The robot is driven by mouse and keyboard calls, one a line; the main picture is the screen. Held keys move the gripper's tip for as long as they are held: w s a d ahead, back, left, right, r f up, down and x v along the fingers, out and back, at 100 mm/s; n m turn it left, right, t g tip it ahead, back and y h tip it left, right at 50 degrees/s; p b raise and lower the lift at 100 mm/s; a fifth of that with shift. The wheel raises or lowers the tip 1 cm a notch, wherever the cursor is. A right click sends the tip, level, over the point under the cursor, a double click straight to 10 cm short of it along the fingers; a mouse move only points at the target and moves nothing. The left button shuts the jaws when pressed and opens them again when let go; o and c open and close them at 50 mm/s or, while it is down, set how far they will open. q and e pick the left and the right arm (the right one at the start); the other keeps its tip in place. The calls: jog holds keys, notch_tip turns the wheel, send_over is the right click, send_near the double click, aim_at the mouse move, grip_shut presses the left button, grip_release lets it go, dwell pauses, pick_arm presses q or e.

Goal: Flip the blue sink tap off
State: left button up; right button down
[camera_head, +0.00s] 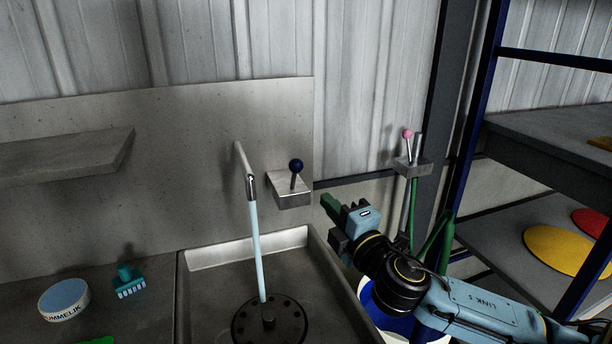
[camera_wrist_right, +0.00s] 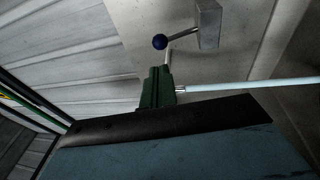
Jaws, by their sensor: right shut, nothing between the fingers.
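The blue tap knob (camera_head: 296,165) sits on a short lever rising from a metal block (camera_head: 291,188) on the wall panel. The faucet spout (camera_head: 245,172) is left of it, and a pale blue water stream (camera_head: 257,250) runs from it into the sink (camera_head: 191,310). My right gripper (camera_head: 329,203) is shut and empty, below and right of the knob, apart from it. In the right wrist view, the blue knob (camera_wrist_right: 159,42) shows just beyond the green fingertips (camera_wrist_right: 156,84), with a gap between. The left gripper is out of view.
A pink-knobbed lever (camera_head: 407,134) stands on another bracket at right. A shelf rack (camera_head: 535,125) with coloured discs is far right. A round tub (camera_head: 64,300) and a teal brush (camera_head: 129,281) lie on the counter left of the sink. A wall shelf (camera_head: 65,157) juts out at left.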

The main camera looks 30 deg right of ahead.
aim_at(300, 161)
jog(key=w, duration=0.3)
jog(key=w+r, duration=0.1)
jog(key=w, duration=0.2)
jog(key=w+d+p, duration=0.1)
jog(key=w, duration=0.3)
jog(key=shift+r, duration=0.25)
jog(key=p, duration=0.1)
jog(key=r+p, duration=0.1)
jog(key=p, duration=0.1)
jog(key=shift+w+g, duration=0.25)
jog(key=shift+g, duration=0.05)
jog(key=w+r+g+p, duration=0.1)
jog(key=p, duration=0.4)
jog(key=w+r+g+p, duration=0.1)
jog(key=w+p, duration=0.1)
jog(key=p, duration=0.3)
jog(key=shift+w+d+r+p, duration=0.15)
jog(key=shift+w+d+p, duration=0.05)
jog(key=shift+d+p, duration=0.2)
jog(key=shift+w+d+r, duration=0.1)
jog(key=shift+w, duration=0.35)
jog(key=shift+w+d+r, duration=0.1)
jog(key=shift+w, duration=0.3)
jog(key=shift+w+d+p, duration=0.2)
jog(key=shift+w+p, duration=0.05)
jog(key=shift+w, duration=0.65)
jog(key=shift+w+d+p, duration=0.2)
jog(key=shift+w, duration=0.65)
